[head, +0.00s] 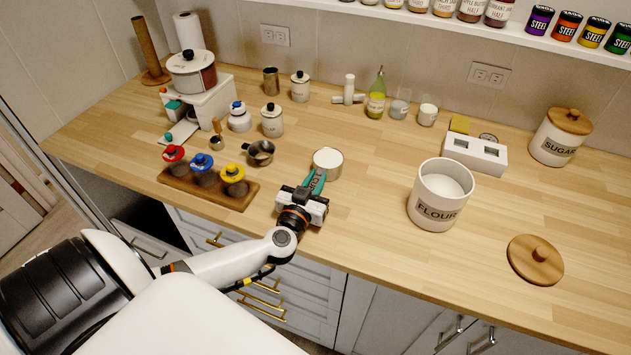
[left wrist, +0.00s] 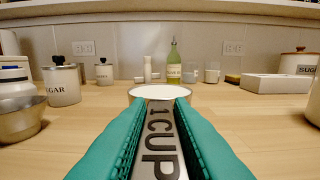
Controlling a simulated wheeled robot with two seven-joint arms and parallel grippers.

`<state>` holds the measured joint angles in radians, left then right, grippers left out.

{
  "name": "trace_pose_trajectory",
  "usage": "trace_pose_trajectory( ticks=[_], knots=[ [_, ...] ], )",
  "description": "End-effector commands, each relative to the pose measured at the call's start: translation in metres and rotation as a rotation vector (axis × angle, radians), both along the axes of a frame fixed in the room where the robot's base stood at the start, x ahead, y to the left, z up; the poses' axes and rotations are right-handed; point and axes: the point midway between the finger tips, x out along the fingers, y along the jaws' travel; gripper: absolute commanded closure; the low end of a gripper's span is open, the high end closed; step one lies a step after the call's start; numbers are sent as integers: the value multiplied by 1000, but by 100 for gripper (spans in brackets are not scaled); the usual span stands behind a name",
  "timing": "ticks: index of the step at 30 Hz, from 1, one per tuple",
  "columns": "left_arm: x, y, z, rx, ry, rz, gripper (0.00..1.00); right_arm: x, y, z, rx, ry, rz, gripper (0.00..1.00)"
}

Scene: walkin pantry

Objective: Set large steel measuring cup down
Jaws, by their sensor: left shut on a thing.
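The large steel measuring cup (head: 328,162) is at the middle of the wooden counter and is full of a white substance, level with its rim. Its handle, marked "1 CUP", points toward me. My left gripper (head: 311,186) is shut on that handle. In the left wrist view the teal fingers (left wrist: 157,135) flank the handle, and the cup (left wrist: 160,93) is just beyond them, upright. I cannot tell whether its base touches the counter. My right gripper is not in view.
The open flour canister (head: 439,196) stands to the right, its wooden lid (head: 535,260) lying beside it. A small steel cup (head: 259,152) and a wooden rack with coloured-lid jars (head: 208,188) are to the left. Counter (head: 375,220) between cup and flour canister is clear.

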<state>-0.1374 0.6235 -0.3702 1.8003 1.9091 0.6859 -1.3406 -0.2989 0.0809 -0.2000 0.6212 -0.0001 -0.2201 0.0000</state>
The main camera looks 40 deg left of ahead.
Motion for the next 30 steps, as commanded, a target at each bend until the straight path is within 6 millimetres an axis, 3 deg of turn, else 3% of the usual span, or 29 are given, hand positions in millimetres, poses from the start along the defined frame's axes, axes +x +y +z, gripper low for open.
trace_pose_trajectory(
  ticks=[5, 6, 9, 20, 23, 30],
  knots=[
    [0, 0, -2, 1, -2, 1, 100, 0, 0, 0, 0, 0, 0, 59],
    [0, 0, -2, 1, -1, 0, 76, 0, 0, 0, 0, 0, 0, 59],
    [0, 0, -2, 0, -1, 0, 59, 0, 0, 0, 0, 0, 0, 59],
    [-1, 0, 1, 0, 0, -1, 59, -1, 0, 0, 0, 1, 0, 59],
    [-13, -3, -1, 0, 3, -1, 59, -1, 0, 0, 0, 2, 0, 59],
    [-62, -15, -1, -1, 3, -1, 59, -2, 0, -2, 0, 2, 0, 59]
  ],
)
